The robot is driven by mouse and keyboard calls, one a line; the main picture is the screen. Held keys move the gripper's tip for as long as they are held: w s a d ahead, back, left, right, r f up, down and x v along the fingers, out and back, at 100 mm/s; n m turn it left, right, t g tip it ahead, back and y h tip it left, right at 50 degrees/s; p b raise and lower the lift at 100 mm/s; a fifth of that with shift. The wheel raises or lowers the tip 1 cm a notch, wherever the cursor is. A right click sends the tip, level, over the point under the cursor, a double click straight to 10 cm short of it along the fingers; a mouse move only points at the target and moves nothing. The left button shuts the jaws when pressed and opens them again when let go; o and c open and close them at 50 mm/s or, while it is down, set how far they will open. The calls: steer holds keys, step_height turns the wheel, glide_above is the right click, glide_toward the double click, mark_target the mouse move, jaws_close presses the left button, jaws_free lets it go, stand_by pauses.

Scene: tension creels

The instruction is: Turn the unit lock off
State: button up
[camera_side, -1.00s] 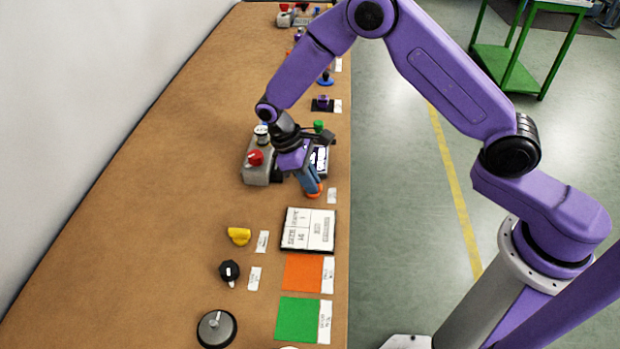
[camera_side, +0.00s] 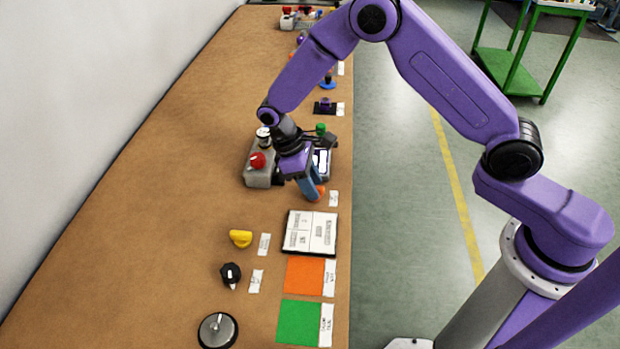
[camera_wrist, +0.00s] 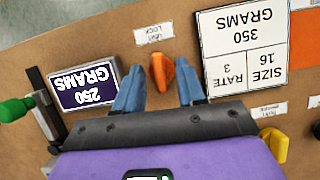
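The unit lock is an orange knob (camera_wrist: 161,72) on the brown bench, beside a white label reading "UNIT LOCK" (camera_wrist: 154,32). In the side view a little of the orange knob (camera_side: 320,191) shows past my fingers, which hide the rest. My gripper (camera_wrist: 159,84) is open, with one blue finger on each side of the knob. In the wrist view I see gaps between the fingers and the knob. In the side view my gripper (camera_side: 311,190) points down at the knob. I cannot tell whether the fingertips reach its full height.
A "250 GRAMS" display (camera_wrist: 84,88) and a green-tipped lever (camera_wrist: 18,108) stand to the left in the wrist view. A white board (camera_wrist: 243,45) lies to the right, near a yellow knob (camera_wrist: 275,143). A grey box with a red knob (camera_side: 257,161) stands behind my gripper.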

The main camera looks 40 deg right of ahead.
steer(key=v, duration=1.7)
steer(key=shift+r, duration=0.2)
steer(key=shift+w+a, duration=0.1)
steer(key=s+d+r+n+t+y, duration=0.1)
steer(key=s+d+r, duration=0.1)
steer(key=s, duration=0.5)
steer(key=s+d+r+n+t, duration=0.1)
steer(key=s+d+r, duration=0.1)
steer(key=s, duration=0.6)
steer(key=s+d+f+n+y, duration=0.1)
steer(key=s+d, duration=0.4)
steer(key=s, duration=0.4)
steer(key=s+d+f+n+t+y, duration=0.1)
steer(key=s+d+f, duration=0.1)
steer(key=s+d, duration=0.4)
steer(key=s, duration=0.3)
